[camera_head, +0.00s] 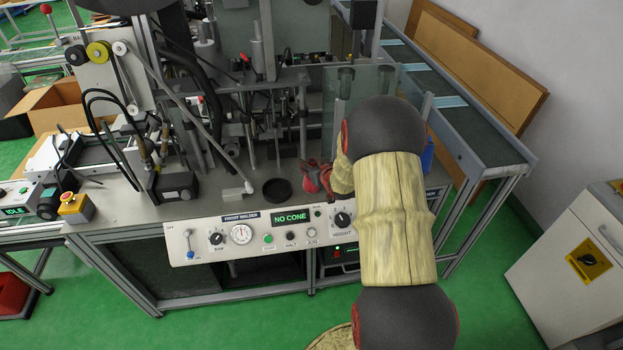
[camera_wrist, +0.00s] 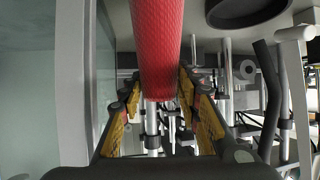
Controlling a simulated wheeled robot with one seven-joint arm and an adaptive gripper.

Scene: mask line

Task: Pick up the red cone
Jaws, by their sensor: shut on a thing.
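The red cone (camera_wrist: 160,48) has a textured surface and extends from the top edge of the wrist view down between my fingers. My gripper (camera_wrist: 159,92) is shut on it, with a yellow-padded finger on each side. In the head view the red cone (camera_head: 311,182) is small and partly covered by my gripper and arm, above the machine's bench. I cannot tell from there whether it touches the bench. The front display (camera_head: 291,217) reads NO CONE.
A round black dish (camera_head: 277,190) lies on the bench left of the cone; it also shows in the wrist view (camera_wrist: 244,10). A clear panel (camera_head: 378,82) stands close behind my arm. Posts and tubes crowd the back. A control panel (camera_head: 205,256) lines the front.

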